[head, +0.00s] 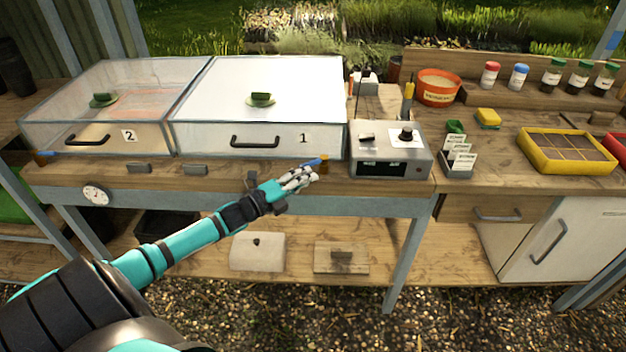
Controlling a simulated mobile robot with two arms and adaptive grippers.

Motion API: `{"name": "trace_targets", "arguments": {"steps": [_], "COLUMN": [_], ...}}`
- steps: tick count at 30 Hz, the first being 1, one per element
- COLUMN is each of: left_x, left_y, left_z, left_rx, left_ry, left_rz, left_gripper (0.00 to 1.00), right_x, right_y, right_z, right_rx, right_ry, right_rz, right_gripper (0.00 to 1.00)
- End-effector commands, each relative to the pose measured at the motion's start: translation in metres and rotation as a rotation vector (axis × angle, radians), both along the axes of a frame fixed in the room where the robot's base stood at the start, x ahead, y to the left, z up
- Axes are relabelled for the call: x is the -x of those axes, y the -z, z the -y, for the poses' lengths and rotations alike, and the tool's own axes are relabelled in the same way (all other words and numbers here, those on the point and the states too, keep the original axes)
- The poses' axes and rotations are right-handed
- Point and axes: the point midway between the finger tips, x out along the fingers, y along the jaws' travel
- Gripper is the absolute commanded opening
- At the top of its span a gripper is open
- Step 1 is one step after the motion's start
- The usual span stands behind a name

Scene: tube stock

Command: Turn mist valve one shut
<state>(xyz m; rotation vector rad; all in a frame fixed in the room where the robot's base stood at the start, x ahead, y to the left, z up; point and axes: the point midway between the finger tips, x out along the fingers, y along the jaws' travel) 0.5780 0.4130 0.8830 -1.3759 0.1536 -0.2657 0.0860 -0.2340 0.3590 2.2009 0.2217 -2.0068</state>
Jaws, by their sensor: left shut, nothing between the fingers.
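The lever lies roughly sideways, pointing left from the body and slightly down. My left gripper (313,176) is shut and empty, its fingertips just below the lever. I cannot tell whether they touch it. My right gripper is not in view.
A second valve with a blue lever (43,153) sits at the far left by box 2 (150,138). A grey control box with a knob (390,160) stands close to the right of valve one. The bench's front rail (350,203) runs below.

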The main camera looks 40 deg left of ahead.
Motion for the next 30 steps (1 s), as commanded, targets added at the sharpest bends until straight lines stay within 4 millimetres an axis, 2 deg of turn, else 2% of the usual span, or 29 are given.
{"name": "trace_targets", "arguments": {"steps": [9, 18, 30], "left_x": [0.006, 0.002, -0.003], "left_y": [0.001, 0.001, 0.000], "left_z": [-0.018, -0.033, -0.044], "left_rx": [0.001, 0.000, 0.000], "left_ry": [-0.018, -0.018, -0.019], "left_rz": [-0.001, 0.001, 0.001], "left_gripper": [0.00, 0.00, 0.00], "right_x": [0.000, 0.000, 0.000], "right_y": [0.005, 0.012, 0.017], "right_z": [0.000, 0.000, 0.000], "right_rx": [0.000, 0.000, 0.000], "right_ry": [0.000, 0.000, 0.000], "right_rz": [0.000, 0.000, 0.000], "right_gripper": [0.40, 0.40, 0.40]}}
